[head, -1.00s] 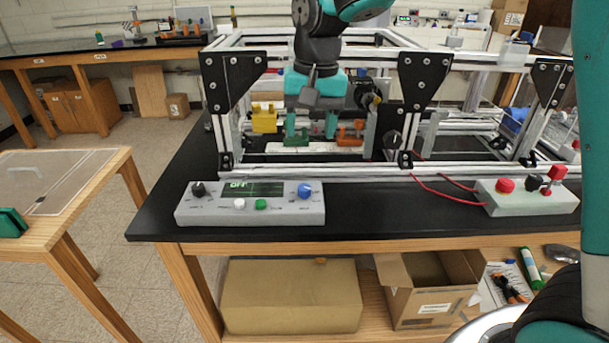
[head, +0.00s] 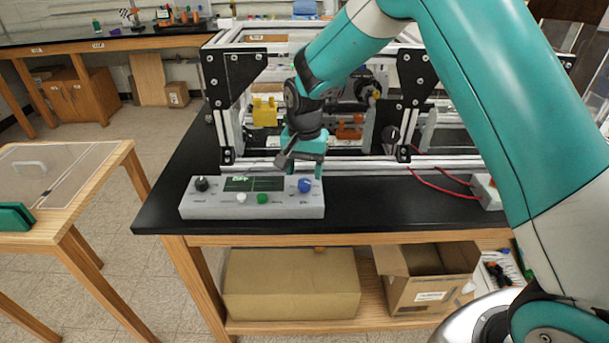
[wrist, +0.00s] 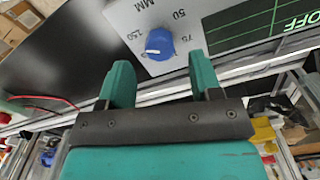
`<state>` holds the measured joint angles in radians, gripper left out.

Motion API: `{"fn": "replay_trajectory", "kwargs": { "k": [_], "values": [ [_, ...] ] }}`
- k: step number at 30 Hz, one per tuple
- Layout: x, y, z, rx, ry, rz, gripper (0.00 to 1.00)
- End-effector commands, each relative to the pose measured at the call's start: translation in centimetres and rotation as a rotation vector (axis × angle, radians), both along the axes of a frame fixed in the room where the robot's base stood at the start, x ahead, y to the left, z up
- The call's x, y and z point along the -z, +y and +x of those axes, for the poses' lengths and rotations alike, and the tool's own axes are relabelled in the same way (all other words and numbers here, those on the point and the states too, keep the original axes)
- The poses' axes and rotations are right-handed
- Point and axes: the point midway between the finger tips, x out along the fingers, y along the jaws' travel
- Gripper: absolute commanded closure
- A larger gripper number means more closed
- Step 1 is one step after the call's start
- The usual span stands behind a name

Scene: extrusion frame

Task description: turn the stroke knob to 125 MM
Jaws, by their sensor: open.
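The blue stroke knob (head: 305,186) is at the right end of the grey control box (head: 225,211) on the black bench. In the wrist view the knob (wrist: 160,43) has a white pointer mark on its left side, and 150, 50, 75 and MM are printed around it. A 125 mark cannot be made out. My gripper (head: 305,170) is just above and behind the knob in the head view. In the wrist view my gripper (wrist: 162,75) is open and empty, its teal fingers apart, with the knob beyond their tips and roughly between them.
The box also carries a black knob (head: 201,184), a white button (head: 241,197), a green button (head: 262,198) and a display (head: 252,184) reading OFF. The aluminium frame (head: 228,120) stands close behind. Red wires (head: 440,185) cross the bench to the right.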

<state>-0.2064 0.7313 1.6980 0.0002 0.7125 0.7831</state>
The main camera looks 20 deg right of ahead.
Motion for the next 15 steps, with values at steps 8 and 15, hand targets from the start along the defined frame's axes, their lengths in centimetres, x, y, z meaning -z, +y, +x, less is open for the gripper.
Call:
{"fn": "replay_trajectory", "kwargs": {
  "k": [8, 15],
  "values": [
    [3.0, 0.0, 0.0, -0.001, 0.001, 0.001, 0.42],
    [3.3, 0.0, 0.0, -0.001, -0.001, 0.001, 0.42]
  ]
}}
